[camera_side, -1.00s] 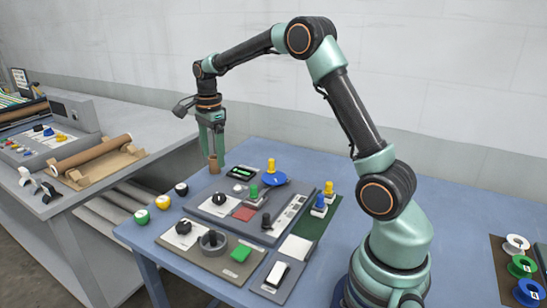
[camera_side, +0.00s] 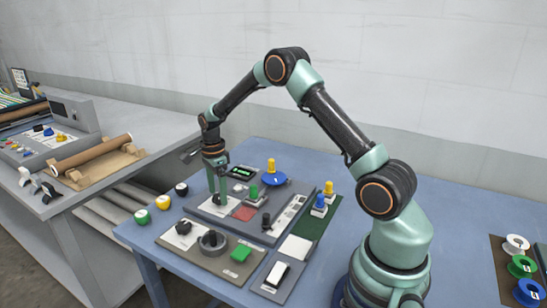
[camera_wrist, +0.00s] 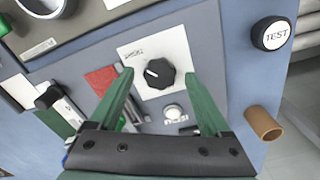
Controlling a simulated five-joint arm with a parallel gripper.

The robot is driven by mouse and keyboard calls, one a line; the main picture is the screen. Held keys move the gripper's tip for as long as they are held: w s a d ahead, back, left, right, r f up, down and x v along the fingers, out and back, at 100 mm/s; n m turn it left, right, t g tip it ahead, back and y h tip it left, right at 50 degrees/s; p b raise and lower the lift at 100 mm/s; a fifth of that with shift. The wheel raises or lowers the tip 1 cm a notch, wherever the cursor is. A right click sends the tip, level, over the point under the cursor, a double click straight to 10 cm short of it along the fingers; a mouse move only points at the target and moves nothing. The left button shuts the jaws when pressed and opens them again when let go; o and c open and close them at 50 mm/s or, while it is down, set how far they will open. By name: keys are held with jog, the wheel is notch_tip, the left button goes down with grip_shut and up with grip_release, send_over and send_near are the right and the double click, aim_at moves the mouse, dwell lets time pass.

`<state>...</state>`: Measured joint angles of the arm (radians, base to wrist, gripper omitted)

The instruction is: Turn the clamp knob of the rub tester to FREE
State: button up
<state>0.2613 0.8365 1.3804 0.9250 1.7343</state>
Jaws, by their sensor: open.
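A black ribbed knob (camera_wrist: 158,73) with a white pointer line sits on a white card on a grey unit (camera_wrist: 80,50). The card's lettering is too small to read surely, so I cannot tell which position the pointer marks. In the wrist view the pointer aims to the left and slightly up. My gripper (camera_wrist: 160,77) is open, its two green fingers on either side of the knob, with gaps between. In the side view my gripper (camera_side: 218,197) is low over this knob, largely hiding it. I cannot tell its exact height above the card.
A second black knob (camera_side: 183,228) and a dark round cup (camera_side: 212,241) are on the front panel. A brown cylinder (camera_wrist: 263,123) and a cap marked TEST (camera_wrist: 271,33) stand close by. A red pad (camera_side: 244,213) and an upright black lever (camera_side: 266,222) are right of my gripper.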

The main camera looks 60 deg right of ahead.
jog(key=shift+f, duration=0.35)
grip_shut()
